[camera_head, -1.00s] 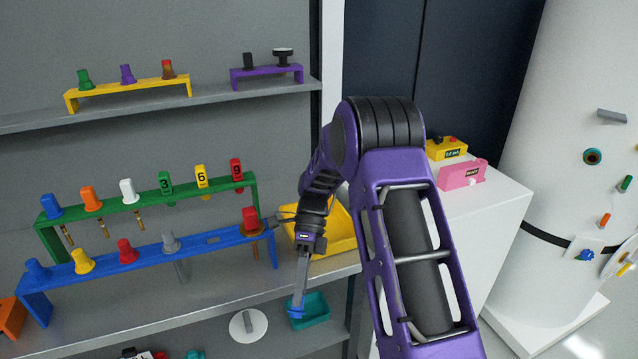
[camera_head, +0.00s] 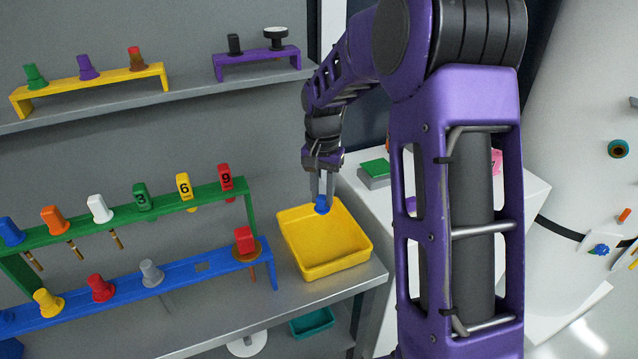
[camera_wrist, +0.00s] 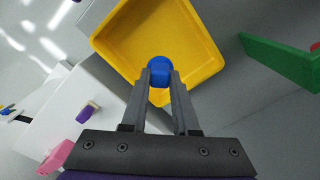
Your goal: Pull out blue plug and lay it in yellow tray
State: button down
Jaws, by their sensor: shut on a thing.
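My gripper (camera_head: 322,192) is shut on a blue plug (camera_head: 321,207) and holds it at the back part of the yellow tray (camera_head: 345,264). The wrist view shows the round blue plug (camera_wrist: 160,68) between my fingertips (camera_wrist: 160,78), in front of the tray's yellow inside (camera_wrist: 140,35). I cannot tell whether the plug touches the tray. The fingers hide part of the plug. The tray stands on the grey shelf, right of the racks, and looks otherwise empty.
Left of the tray, a blue rack (camera_head: 180,282) holds coloured plugs and has an empty slot. A green rack (camera_head: 165,198) with several plugs, including another blue one (camera_head: 10,231), stands behind it. A teal tray (camera_head: 312,321) lies below.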

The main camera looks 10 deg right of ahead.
jog(key=shift+f+b, duration=0.85)
jog(key=shift+f, duration=4.1)
jog(key=c, duration=0.6)
grip_release()
